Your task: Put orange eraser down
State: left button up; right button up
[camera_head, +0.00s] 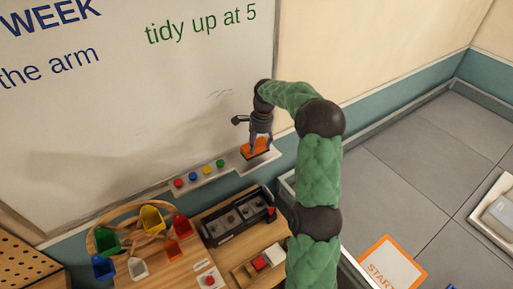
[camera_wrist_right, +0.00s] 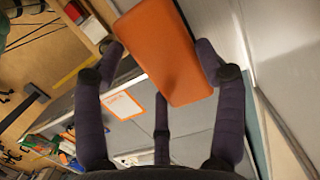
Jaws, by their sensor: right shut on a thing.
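The orange eraser (camera_head: 255,149) is a flat orange block at the right end of the whiteboard's ledge. In the right wrist view the eraser (camera_wrist_right: 158,52) fills the space between the fingers. My right gripper (camera_head: 259,140) points down and is shut on it. Its fingers also show in the right wrist view (camera_wrist_right: 165,75). The eraser is at the ledge; I cannot tell whether it touches it. The whiteboard (camera_head: 130,120) carries writing and some faint grey smudges. My left gripper is not in view.
The board's ledge (camera_head: 215,178) holds several coloured magnets left of the eraser. Below is a wooden table (camera_head: 215,220) with a round rack of coloured scoops (camera_head: 105,215), a black tray (camera_head: 238,218) and a small box with a red piece (camera_head: 262,262). Grey floor (camera_head: 400,170) lies at right.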

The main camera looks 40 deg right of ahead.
aim_at(257, 143)
jog(key=shift+w+d+f, duration=0.15)
jog(key=shift+w+f, duration=0.25)
jog(key=shift+f, duration=0.15)
jog(key=shift+w+d+f+p, duration=0.15)
jog(key=shift+f+p, duration=0.4)
jog(key=shift+f, duration=0.95)
jog(key=o, duration=1)
jog(key=shift+f, duration=0.2)
jog(key=r, duration=0.3)
jog(key=d+r, duration=0.1)
jog(key=r, duration=0.3)
jog(key=s+d+r+b, duration=0.1)
jog(key=r, duration=0.2)
jog(key=shift+r, duration=0.35)
jog(key=shift+s+d+f, duration=0.1)
